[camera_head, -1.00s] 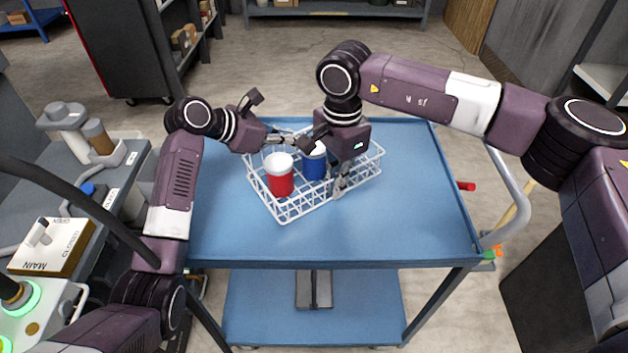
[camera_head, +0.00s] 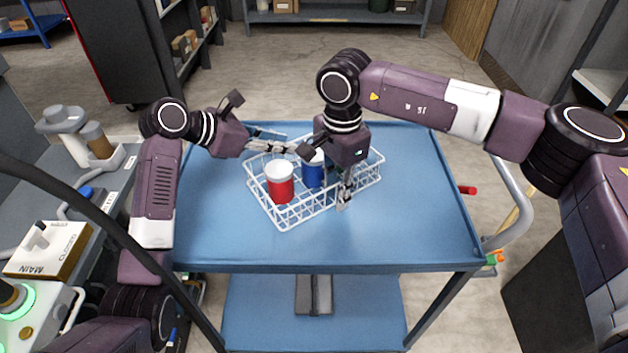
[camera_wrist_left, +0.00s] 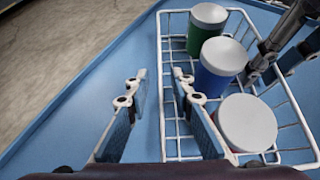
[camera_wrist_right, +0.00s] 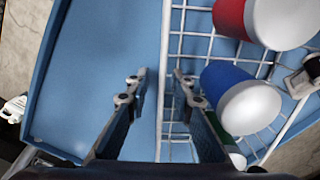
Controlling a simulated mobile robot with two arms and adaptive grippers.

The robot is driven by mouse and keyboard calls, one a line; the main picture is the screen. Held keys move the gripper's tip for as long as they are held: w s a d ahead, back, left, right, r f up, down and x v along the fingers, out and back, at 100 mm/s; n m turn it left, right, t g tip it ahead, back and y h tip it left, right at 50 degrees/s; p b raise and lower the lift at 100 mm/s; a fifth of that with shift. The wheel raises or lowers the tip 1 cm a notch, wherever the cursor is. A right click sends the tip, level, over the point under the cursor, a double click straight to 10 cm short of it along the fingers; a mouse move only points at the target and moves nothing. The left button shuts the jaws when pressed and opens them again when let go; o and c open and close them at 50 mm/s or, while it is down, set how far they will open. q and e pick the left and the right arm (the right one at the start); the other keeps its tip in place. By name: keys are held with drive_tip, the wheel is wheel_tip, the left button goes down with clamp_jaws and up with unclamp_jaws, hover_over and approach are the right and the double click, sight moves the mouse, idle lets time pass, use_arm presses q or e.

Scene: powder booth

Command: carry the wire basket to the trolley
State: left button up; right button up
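The white wire basket (camera_head: 281,227) stands on the blue top of the trolley (camera_head: 425,235). It holds a red container (camera_head: 280,188), a blue container (camera_head: 314,175) and a green one (camera_wrist_left: 198,42), all with white lids. My left gripper (camera_head: 288,143) is open at the basket's far left side; in the left wrist view the basket's rim (camera_wrist_left: 161,60) runs between its parted fingers. My right gripper (camera_head: 345,198) points down at the near right side, fingers parted, with the rim (camera_wrist_right: 164,60) between them in the right wrist view. My right wrist partly hides the basket's right side in the head view.
The trolley's top is clear left, right and in front of the basket. A grey bench with a white-and-yellow box (camera_head: 48,248) stands at the left. Shelving (camera_head: 335,12) stands at the back. A push handle (camera_head: 520,205) curves at the trolley's right.

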use_arm(q)
drive_tip(key=shift+v, duration=1.15)
drive_tip(key=shift+s+a+r, duration=0.15)
drive_tip(key=shift+a+r, duration=0.05)
use_arm(e)
drive_tip(key=shift+r, duration=0.4)
wheel_tip(320, 180, up, 11)
drive_tip(key=shift+r, duration=0.1)
